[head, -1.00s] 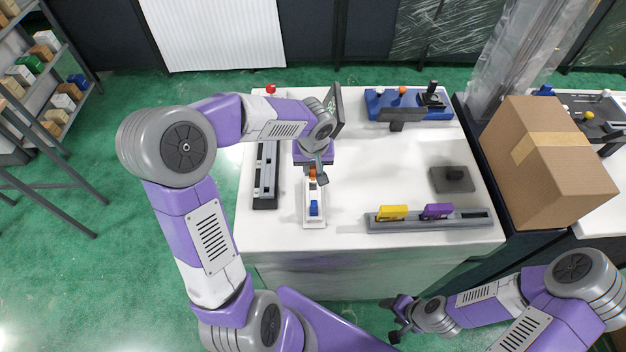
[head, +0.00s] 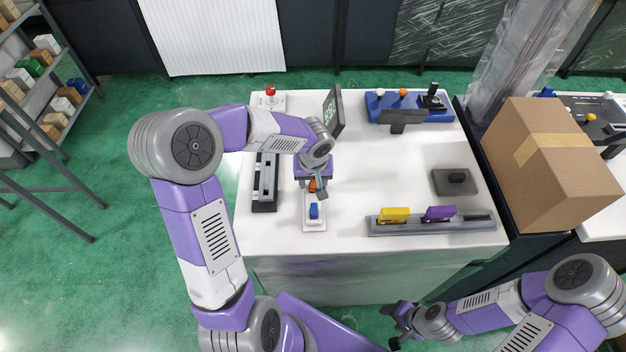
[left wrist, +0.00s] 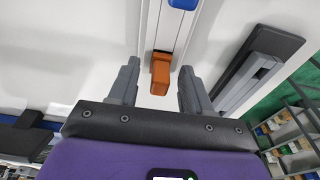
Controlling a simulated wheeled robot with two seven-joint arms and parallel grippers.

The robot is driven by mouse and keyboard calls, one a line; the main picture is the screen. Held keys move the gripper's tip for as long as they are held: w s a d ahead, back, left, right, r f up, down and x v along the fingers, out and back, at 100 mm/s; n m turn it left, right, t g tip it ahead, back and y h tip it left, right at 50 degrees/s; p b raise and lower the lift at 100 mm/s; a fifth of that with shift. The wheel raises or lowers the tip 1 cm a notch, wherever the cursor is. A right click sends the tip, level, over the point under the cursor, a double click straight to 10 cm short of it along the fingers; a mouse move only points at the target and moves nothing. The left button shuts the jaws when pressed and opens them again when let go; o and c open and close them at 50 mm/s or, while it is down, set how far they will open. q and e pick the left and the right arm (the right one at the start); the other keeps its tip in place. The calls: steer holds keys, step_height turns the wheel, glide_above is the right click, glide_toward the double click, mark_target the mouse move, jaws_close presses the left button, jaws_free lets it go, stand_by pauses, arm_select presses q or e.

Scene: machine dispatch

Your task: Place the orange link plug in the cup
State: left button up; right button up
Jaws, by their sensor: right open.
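The orange link plug (left wrist: 161,73) stands on a narrow white holder with a blue piece (head: 314,211) at its near end. In the head view the orange plug (head: 312,186) is partly hidden by my left gripper (head: 318,188). In the left wrist view my left gripper (left wrist: 159,66) is open, with one finger on each side of the plug and a gap showing at both sides. My right gripper (head: 396,325) is open, low in front of the table and away from the plug. I cannot pick out a cup for certain.
A dark slotted rail (head: 265,183) lies left of the holder. A grey rail (head: 470,225) with yellow and purple blocks lies at the front right. A dark square block (head: 455,182), a blue control box (head: 438,113) and a screen (head: 333,110) stand on the table. The table middle is clear.

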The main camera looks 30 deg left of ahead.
arm_select(q)
steer(key=shift+r, duration=0.1)
steer(key=shift+r+p, duration=0.2)
steer(key=shift+p, duration=0.1)
step_height(320, 180, up, 12)
steer(key=s+d+p, duration=0.1)
steer(key=p, duration=0.1)
steer(key=shift+s+f+p, duration=0.15)
steer(key=shift+s+p, duration=0.15)
